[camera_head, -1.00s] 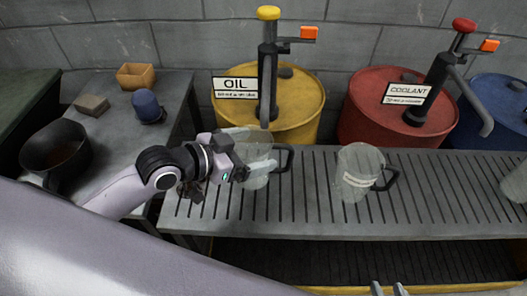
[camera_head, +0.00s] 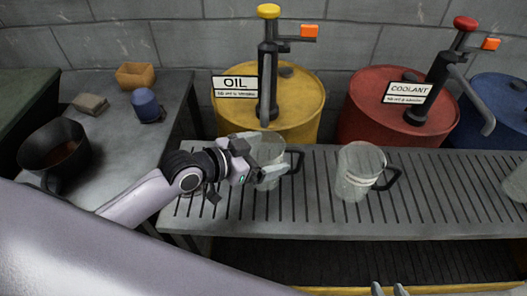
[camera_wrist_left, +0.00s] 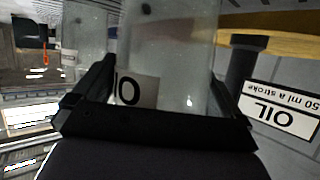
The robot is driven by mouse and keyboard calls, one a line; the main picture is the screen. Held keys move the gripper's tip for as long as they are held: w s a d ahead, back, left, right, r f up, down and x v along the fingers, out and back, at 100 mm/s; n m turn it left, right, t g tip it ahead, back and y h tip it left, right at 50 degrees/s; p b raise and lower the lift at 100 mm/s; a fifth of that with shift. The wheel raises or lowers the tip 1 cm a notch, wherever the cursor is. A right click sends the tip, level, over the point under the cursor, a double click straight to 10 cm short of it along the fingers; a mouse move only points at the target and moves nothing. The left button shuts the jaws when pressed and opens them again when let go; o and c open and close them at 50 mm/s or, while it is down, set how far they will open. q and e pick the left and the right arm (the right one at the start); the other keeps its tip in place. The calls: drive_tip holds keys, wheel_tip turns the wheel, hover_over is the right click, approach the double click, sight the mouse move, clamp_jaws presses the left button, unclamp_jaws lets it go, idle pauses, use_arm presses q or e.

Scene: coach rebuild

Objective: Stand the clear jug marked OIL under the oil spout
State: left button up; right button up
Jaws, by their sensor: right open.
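The clear jug marked OIL (camera_head: 270,149) is upright on the slatted bench, below the oil spout (camera_head: 265,110) as seen in the head view. Its dark handle (camera_head: 299,161) points right. My left gripper (camera_head: 269,176) is at its near side. In the left wrist view the jug (camera_wrist_left: 170,50) fills the space between the fingers, which appear shut on it; part of its label shows upside down. The gripper hides much of its lower body in the head view. My right gripper (camera_head: 389,289) is open at the bottom edge, mostly out of view.
A second clear jug (camera_head: 357,178) with a handle stands to the right on the slatted bench (camera_head: 430,215). Behind are a yellow oil drum (camera_head: 305,105) with an OIL sign (camera_head: 235,87), and a red coolant drum (camera_head: 372,105).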

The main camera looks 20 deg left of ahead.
use_arm(q)
drive_tip(key=shift+r, duration=0.15)
drive_tip(key=p+v, duration=0.1)
drive_tip(key=v, duration=1.1)
use_arm(e)
drive_tip(key=shift+d+r, duration=0.15)
drive_tip(key=shift+r, duration=0.2)
